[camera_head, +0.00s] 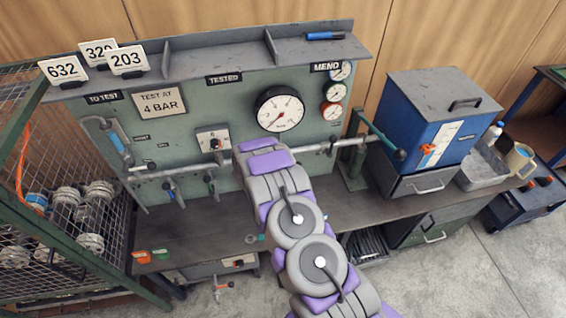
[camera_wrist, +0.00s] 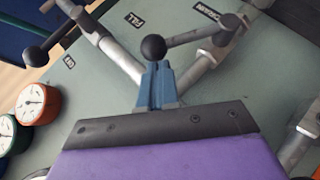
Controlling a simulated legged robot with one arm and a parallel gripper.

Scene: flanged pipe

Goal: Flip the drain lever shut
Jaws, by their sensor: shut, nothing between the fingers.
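In the wrist view, a grey lever (camera_wrist: 195,38) with a black ball end (camera_wrist: 153,47) runs from a pipe fitting at upper right. The label beside that fitting appears to read DRAIN (camera_wrist: 208,12), though it is tilted and partly hard to read. My gripper (camera_wrist: 156,68) has its blue fingers shut and empty, with their tips at the ball's lower edge in the picture. I cannot tell whether they touch it. In the head view my arm reaches to the test panel (camera_head: 225,105), and its purple end hides the fingers and this lever.
A second black-ball lever (camera_wrist: 36,56) and a label reading FILL (camera_wrist: 134,20) show in the wrist view. Grey pipes (camera_wrist: 120,58) cross there. Red gauge (camera_wrist: 38,102) sits at left. A blue tank (camera_head: 425,120) stands right of the panel, a wire cage (camera_head: 50,190) left.

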